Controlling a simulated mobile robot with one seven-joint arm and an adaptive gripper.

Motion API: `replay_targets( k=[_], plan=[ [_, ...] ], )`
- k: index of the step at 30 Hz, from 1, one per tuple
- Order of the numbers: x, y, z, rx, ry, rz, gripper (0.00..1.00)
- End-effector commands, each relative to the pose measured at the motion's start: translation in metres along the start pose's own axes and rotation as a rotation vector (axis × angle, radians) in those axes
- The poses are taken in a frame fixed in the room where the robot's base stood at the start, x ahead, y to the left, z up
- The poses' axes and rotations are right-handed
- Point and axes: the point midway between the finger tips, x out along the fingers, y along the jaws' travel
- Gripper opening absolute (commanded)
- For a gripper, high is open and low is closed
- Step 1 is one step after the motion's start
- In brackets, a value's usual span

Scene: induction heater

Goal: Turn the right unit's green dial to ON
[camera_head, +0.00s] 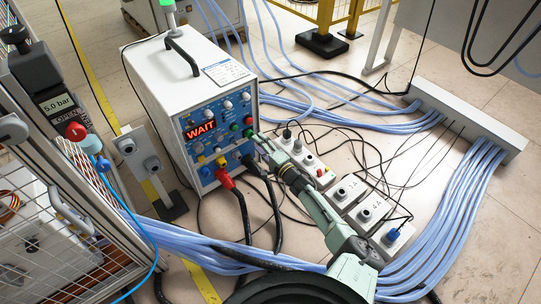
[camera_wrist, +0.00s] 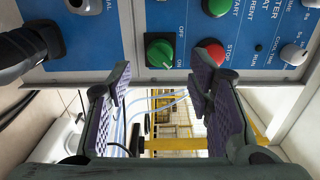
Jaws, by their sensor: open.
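The right unit is a white box (camera_head: 190,85) with a blue front panel and a red WAIT display (camera_head: 202,130). Its green dial (camera_wrist: 160,52) shows in the wrist view, with OFF and ON printed beside it; I cannot tell clearly which mark it points to. In the head view the dial (camera_head: 249,133) is small, at the panel's right side. My gripper (camera_wrist: 162,76) is open and empty, its fingers spread left and right in front of the dial, apart from it. In the head view my gripper (camera_head: 262,142) is at the panel's right edge.
A red STOP button (camera_wrist: 212,50) and a green START button (camera_wrist: 215,6) sit right of the dial in the wrist view. Black cables with a red plug (camera_head: 226,179) leave the panel below. Socket boxes (camera_head: 348,190) and blue hoses (camera_head: 470,205) lie on the floor at right.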

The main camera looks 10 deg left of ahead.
Motion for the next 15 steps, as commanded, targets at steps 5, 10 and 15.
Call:
replay_targets(
  k=[5, 10, 15],
  plan=[
    [-0.032, -0.001, -0.002, 0.000, 0.003, -0.001, 0.47],
    [-0.055, 0.000, -0.001, -0.001, 0.002, 0.000, 0.47],
    [-0.067, 0.000, 0.000, -0.001, 0.000, 0.000, 0.47]
  ],
)
